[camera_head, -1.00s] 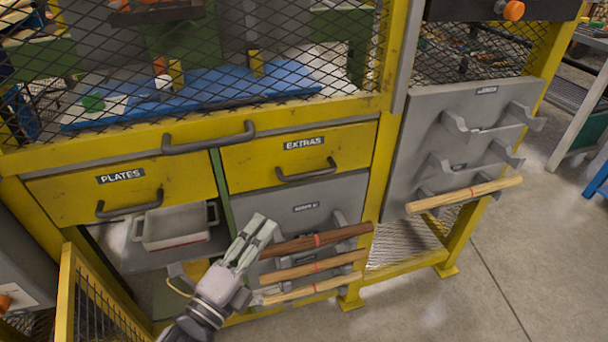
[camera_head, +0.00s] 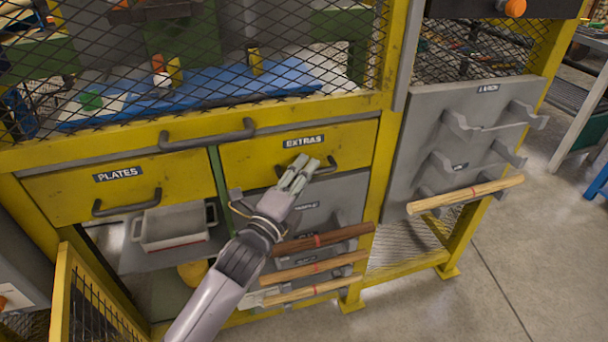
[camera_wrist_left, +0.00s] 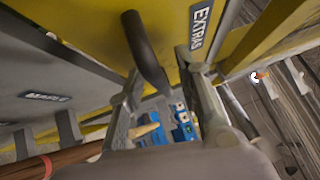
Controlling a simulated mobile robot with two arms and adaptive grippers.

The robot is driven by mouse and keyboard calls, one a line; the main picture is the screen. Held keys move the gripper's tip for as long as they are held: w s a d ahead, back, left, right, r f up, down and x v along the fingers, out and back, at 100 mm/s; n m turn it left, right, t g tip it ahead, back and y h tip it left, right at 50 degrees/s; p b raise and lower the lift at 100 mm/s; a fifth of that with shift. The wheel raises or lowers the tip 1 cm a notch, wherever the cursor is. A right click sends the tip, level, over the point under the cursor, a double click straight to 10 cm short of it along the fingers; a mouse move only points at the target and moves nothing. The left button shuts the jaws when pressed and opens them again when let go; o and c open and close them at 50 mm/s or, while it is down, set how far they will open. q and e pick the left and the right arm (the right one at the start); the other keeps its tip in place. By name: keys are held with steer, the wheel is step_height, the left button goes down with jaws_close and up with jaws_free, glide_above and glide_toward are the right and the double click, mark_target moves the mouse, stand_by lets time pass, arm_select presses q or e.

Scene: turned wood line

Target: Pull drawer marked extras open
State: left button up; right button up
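The yellow drawer marked EXTRAS (camera_head: 246,155) is closed, flush with the cabinet front. Its label (camera_head: 304,141) sits above a dark bar handle (camera_head: 328,169). My left gripper (camera_head: 304,166) is at this handle and hides its middle in the head view. In the left wrist view the fingers (camera_wrist_left: 158,68) are spread, and the dark handle (camera_wrist_left: 143,45) reaches into the gap between them. I cannot tell whether either finger touches it. The EXTRAS label (camera_wrist_left: 201,26) shows beside the fingers. My right gripper is not in view.
A closed PLATES drawer (camera_head: 70,190) is to the left, and another dark handle (camera_head: 208,137) is above. Wooden rods with red marks (camera_head: 314,266) stick out below, close to my arm. A pale rod (camera_head: 465,194) rests on the grey rack at right. Floor is free at right.

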arm_select(q)
steer(key=shift+w, duration=0.15)
jaws_close()
stand_by(0.4)
stand_by(0.5)
